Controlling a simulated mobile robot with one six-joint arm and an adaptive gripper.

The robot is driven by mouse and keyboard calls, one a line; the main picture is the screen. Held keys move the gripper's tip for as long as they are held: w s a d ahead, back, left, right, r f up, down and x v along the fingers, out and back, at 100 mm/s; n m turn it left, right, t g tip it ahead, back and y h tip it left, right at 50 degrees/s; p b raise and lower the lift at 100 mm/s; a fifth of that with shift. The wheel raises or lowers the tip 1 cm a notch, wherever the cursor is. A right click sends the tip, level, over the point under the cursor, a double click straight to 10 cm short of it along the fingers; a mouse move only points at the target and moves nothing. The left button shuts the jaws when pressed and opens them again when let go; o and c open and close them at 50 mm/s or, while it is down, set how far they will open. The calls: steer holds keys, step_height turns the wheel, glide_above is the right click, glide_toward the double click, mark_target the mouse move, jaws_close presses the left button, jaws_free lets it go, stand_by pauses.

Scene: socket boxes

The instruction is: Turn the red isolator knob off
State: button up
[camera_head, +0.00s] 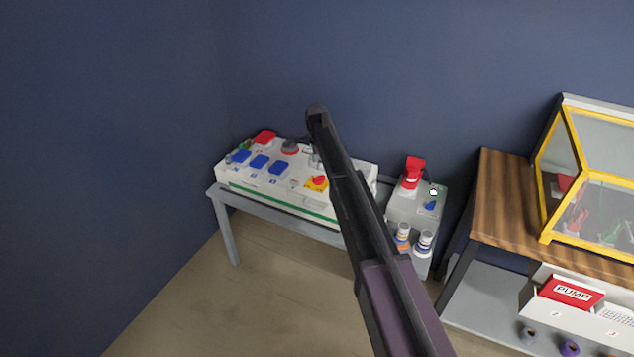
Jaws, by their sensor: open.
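A red knob (319,181) on a yellow plate sits on the front right part of a long white socket box (340,206). It is small here, and I cannot tell which way it points. My dark arm crosses the view from the bottom and passes just right of the knob. My gripper (314,157) is mostly hidden behind the arm. Only a small grey part shows, over the box and just behind the knob in the picture. I see nothing held, and I cannot tell whether it touches the box.
Blue covers (259,162) and a red cover (264,137) sit on the white box, which stands on a grey bench (228,198). Right of it is a grey box (401,207) with a red plug-like part (414,170). A wooden table (496,190) holds a yellow-framed case (548,236).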

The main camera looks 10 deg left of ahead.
mark_target(317, 176)
steer(key=shift+f+b, duration=3.45)
steer(key=shift+f, duration=0.3)
jaws_close()
